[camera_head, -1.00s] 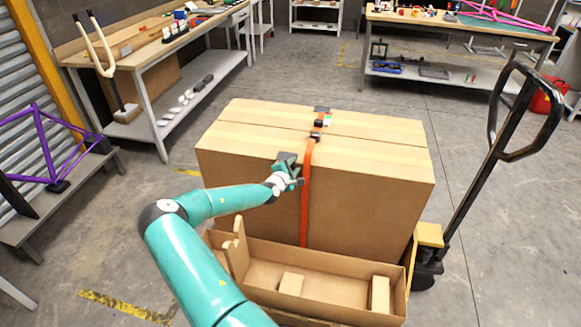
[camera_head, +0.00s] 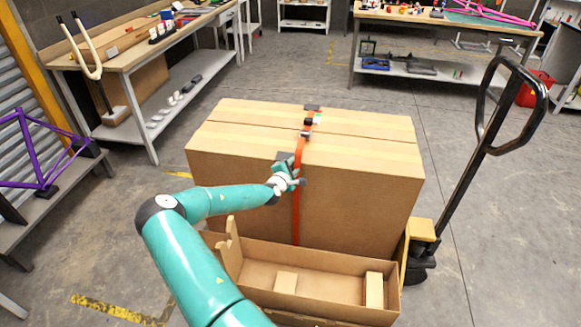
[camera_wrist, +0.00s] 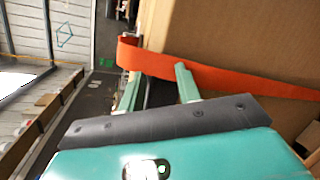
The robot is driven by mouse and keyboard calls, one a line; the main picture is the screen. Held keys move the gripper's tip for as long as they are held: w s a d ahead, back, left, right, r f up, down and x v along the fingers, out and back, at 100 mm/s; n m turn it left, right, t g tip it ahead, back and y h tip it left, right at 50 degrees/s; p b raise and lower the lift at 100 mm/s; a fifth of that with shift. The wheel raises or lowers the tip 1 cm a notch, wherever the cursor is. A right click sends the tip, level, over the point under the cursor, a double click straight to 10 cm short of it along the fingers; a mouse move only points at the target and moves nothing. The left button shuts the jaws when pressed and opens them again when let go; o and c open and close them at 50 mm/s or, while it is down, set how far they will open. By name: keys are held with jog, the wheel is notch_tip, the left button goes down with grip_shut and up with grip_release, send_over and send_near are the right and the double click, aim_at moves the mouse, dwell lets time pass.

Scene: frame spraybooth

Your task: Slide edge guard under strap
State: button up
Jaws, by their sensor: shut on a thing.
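A large cardboard carton (camera_head: 350,180) stands in the centre, with an orange strap (camera_head: 296,215) over its top and down its near face. My gripper (camera_head: 290,176) is at the near top edge, just left of the strap and close against it. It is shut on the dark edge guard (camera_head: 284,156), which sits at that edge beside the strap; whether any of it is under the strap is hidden.
A dark buckle (camera_head: 306,133) sits on the strap on the carton's top, and another dark piece (camera_head: 312,107) lies at the far edge. An open cardboard tray (camera_head: 330,258) stands in front. A pallet jack handle (camera_head: 490,120) rises at the right. Workbenches (camera_head: 130,65) stand behind.

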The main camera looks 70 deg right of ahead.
jog(key=shift+s+a+f, duration=0.1)
jog(key=shift+s+f, duration=0.35)
jog(key=shift+s, duration=0.1)
jog(key=o, duration=0.8)
jog(key=shift+o, duration=0.4)
jog(key=shift+w+r, duration=0.2)
jog(key=shift+r, duration=0.05)
jog(key=s+v, duration=0.1)
jog(key=v, duration=1.2)
jog(key=shift+w+a+r, duration=0.2)
jog(key=shift+w+a, duration=0.1)
jog(key=shift+w, duration=0.1)
